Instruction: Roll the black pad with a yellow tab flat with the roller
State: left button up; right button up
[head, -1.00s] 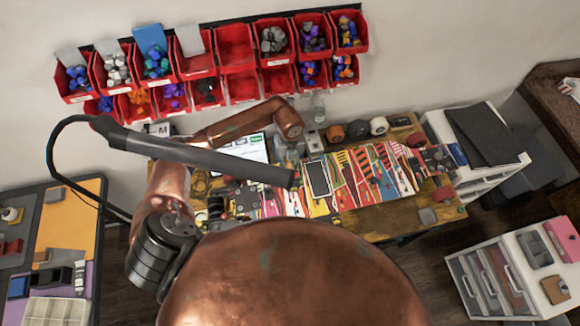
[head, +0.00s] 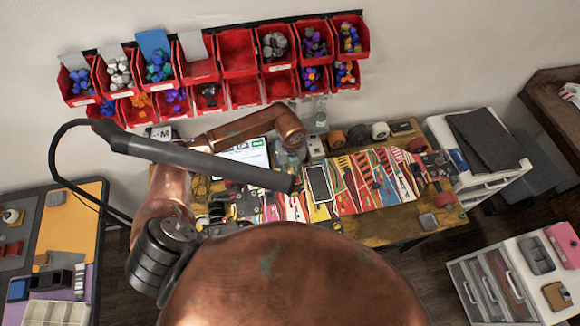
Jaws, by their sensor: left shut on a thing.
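My left arm comes in from the left and its copper wrist bends down over the bench. My left gripper (head: 291,156) is small and grey below the wrist, above the far edge of the patterned board (head: 375,175). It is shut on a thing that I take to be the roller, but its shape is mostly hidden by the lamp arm. A dark rectangle with a pale rim (head: 318,183) lies flat on the board, just right of the lamp's end. I cannot make out a yellow tab on it. My right gripper is not in view.
A dark lamp arm (head: 200,160) crosses in front of the bench. Red bins (head: 237,50) hang on the wall. Wheels (head: 358,134) stand at the bench's back. A white drawer unit (head: 510,280) is at lower right. My copper body hides the near middle.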

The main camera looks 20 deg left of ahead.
pick_arm(q)
jog(key=shift+s+d+p, duration=0.55)
jog(key=shift+s+d, duration=0.3)
jog(key=shift+s, duration=0.3)
jog(key=shift+w+a+b, duration=0.4)
jog(key=shift+w+a, duration=0.1)
jog(key=shift+w, duration=0.2)
jog(key=shift+w+a, duration=0.4)
jog(key=shift+w, duration=0.15)
jog(key=shift+w+a+f+b, duration=0.1)
jog(key=shift+w+a+b, duration=0.65)
jog(key=shift+w+b, duration=0.25)
jog(key=shift+r+p, duration=0.95)
jog(key=shift+r, duration=0.4)
jog(key=shift+r+p, duration=1.35)
jog(key=shift+r, duration=0.95)
